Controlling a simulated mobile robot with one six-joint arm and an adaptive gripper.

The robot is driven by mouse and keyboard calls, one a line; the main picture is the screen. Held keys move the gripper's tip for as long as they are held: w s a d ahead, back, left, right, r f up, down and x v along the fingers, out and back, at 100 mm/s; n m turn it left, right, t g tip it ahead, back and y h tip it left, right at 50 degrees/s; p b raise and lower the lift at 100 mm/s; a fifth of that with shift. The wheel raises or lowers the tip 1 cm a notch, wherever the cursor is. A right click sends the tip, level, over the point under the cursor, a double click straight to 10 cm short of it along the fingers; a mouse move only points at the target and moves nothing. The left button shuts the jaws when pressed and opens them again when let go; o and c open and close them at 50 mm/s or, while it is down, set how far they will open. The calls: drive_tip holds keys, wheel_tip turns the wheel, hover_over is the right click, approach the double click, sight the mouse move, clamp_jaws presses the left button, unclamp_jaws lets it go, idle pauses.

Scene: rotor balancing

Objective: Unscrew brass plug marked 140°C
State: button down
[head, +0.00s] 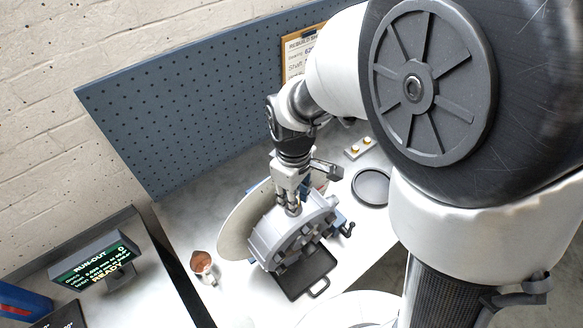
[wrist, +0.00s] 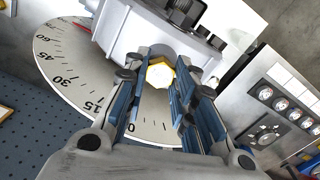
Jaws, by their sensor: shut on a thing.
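The grey housing (head: 290,232) stands on the bench with a pale graduated disc (head: 238,228) behind it. My gripper (head: 293,208) points down at the top of the housing. In the wrist view, a brass plug (wrist: 160,75) with a bright, faceted head shows between the fingertips of my gripper (wrist: 160,85), beside the grey housing (wrist: 135,35). The fingers are shut on it. No 140°C mark is readable on it. The plug is hidden by the fingers in the head view, and I cannot tell how far it sits in the housing.
A black tray (head: 305,274) lies in front of the housing. A round black dish (head: 371,187) and a small block with yellow tops (head: 360,147) lie to the right. A pegboard (head: 190,100) stands behind.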

drive_tip(key=n, duration=0.4)
drive_tip(key=shift+n, duration=0.4)
drive_tip(key=n, duration=1)
drive_tip(key=shift+n, duration=0.4)
drive_tip(key=shift+n, duration=0.5)
drive_tip(key=n, duration=0.6)
drive_tip(key=shift+r, duration=0.1)
drive_tip(key=shift+p, duration=0.3)
drive_tip(key=shift+r, duration=0.1)
drive_tip(key=shift+r+p, duration=0.65)
drive_tip(key=shift+r, duration=0.15)
